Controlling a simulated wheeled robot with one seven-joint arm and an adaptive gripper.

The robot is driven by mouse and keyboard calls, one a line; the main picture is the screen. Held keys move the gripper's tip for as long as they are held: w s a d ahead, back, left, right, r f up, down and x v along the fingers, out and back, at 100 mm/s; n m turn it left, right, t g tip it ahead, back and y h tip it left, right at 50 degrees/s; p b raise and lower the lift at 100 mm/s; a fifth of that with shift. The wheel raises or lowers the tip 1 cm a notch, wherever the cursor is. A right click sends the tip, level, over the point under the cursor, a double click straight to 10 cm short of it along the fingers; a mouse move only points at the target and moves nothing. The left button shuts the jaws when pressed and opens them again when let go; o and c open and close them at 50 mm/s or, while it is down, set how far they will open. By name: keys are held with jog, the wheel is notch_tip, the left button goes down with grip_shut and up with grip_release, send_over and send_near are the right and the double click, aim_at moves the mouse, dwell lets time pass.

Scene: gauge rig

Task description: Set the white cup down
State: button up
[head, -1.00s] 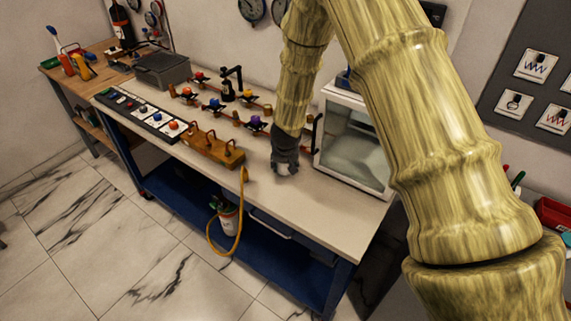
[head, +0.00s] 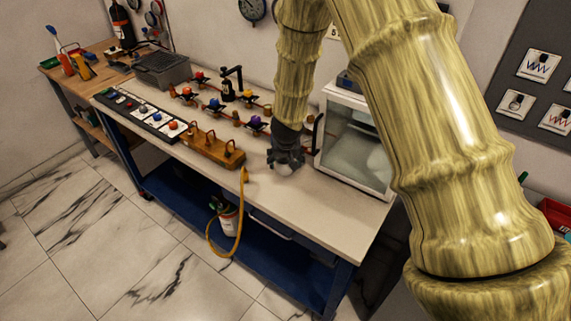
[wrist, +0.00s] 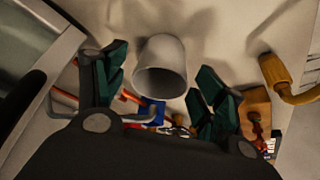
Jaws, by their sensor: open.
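The white cup (wrist: 161,70) shows in the wrist view between the two dark green finger pads, with its mouth towards the camera. It stands on the pale bench top, as far as I can tell. My gripper (wrist: 160,62) is open, with its fingers apart on either side of the cup and gaps showing on both sides. In the head view my gripper (head: 285,158) is low over the bench, left of the glass-fronted box. A pale bit of the cup (head: 287,170) shows under it; the rest is hidden.
The glass-fronted white box (head: 352,150) stands close to the right of my gripper. A wooden block with handles (head: 210,149) and a yellow hose (head: 243,205) are to the left. Valves on pipes (head: 254,122) lie behind. The bench top (head: 318,207) is clear towards the front right.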

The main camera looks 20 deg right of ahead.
jog(key=v, duration=0.8)
jog(key=shift+b, duration=0.45)
jog(key=shift+s+r, duration=0.1)
jog(key=shift+s, duration=0.05)
dwell(0.9)
